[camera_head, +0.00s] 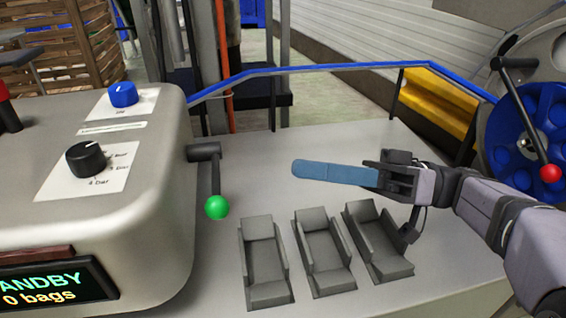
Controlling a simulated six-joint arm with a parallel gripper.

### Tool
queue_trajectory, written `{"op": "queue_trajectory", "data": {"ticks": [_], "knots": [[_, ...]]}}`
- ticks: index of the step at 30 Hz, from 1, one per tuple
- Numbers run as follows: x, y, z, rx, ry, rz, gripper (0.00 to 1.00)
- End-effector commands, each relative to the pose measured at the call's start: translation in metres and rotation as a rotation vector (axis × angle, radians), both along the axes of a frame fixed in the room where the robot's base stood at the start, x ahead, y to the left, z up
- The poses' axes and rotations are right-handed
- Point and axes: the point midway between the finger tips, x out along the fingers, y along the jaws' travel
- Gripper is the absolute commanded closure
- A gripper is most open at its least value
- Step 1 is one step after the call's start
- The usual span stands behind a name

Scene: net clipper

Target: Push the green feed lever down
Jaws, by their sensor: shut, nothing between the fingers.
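The green feed lever is a dark rod with a green ball knob (217,207) at its lower end. It hangs down from a dark pivot (203,151) on the right side of the grey machine housing (160,220). My gripper (300,170) comes in from the right, with its blue fingers shut and empty, pointing left. It hovers over the grey table, to the right of the green knob and apart from it, somewhat higher in the picture.
Several grey open holders (265,262) stand on the table below my gripper. The housing carries a blue knob (123,94), a black dial (85,159) and a display (50,288) reading standby and 0 bags. A blue wheel with a red-knobbed crank (551,173) is at right. A blue rail (330,68) edges the table.

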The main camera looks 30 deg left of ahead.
Motion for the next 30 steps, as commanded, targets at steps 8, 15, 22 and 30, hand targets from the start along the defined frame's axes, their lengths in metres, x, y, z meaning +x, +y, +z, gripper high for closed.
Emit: {"op": "queue_trajectory", "data": {"ticks": [8, 15, 22, 30], "knots": [[0.012, -0.015, -0.004, 0.000, 0.000, 0.001, 1.00], [0.013, -0.016, -0.005, 0.000, 0.000, 0.001, 1.00], [0.013, -0.016, -0.005, 0.001, -0.001, 0.001, 1.00], [0.013, -0.015, 0.002, -0.136, 0.044, -0.021, 1.00]]}}
